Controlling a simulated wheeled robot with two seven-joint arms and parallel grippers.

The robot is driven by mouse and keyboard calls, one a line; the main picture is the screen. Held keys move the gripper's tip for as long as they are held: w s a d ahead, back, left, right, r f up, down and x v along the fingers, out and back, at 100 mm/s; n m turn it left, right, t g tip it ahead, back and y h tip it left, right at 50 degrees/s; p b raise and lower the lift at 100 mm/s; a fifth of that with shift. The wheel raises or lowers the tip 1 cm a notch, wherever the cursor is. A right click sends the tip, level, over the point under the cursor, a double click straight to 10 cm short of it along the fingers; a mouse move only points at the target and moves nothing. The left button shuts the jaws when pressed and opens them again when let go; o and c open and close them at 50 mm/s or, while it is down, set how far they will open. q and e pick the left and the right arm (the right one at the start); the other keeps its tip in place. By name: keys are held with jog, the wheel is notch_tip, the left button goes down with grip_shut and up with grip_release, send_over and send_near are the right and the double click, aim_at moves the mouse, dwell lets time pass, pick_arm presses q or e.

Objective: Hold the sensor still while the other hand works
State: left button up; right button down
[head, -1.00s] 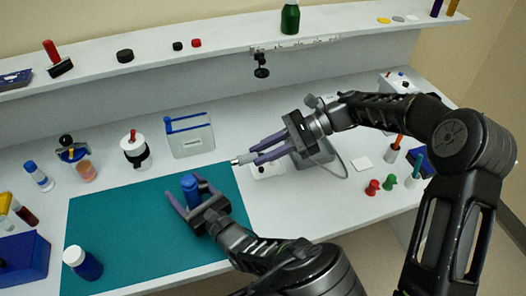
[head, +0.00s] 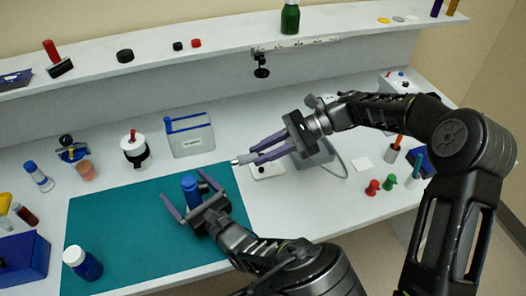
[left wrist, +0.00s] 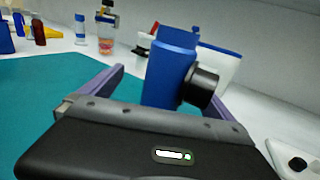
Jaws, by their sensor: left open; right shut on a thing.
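The sensor appears to be the slim pale-grey probe (head: 243,159) whose tip sticks out to the left from my right gripper (head: 264,153). The purple fingers are shut on it and hold it near level above the bench. My left gripper (head: 193,197) is open over the teal mat, its fingers on either side of an upright blue object (head: 189,184) without clearly gripping it. In the left wrist view this blue object (left wrist: 168,68) is a block with a black round knob (left wrist: 201,88) on its side, between the spread fingers. Its foot is hidden.
The teal mat (head: 120,215) carries a white-capped blue bottle (head: 82,263) at its front left. A blue-topped clear container (head: 189,135) stands behind the mat. A grey box (head: 321,152) and a cable lie behind my right gripper. Red and green pegs (head: 373,187) stand at right.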

pick_arm(q)
jog(key=v, duration=1.2)
jog(key=shift+s, duration=0.1)
pick_arm(e)
jog(key=shift+s+d, duration=0.1)
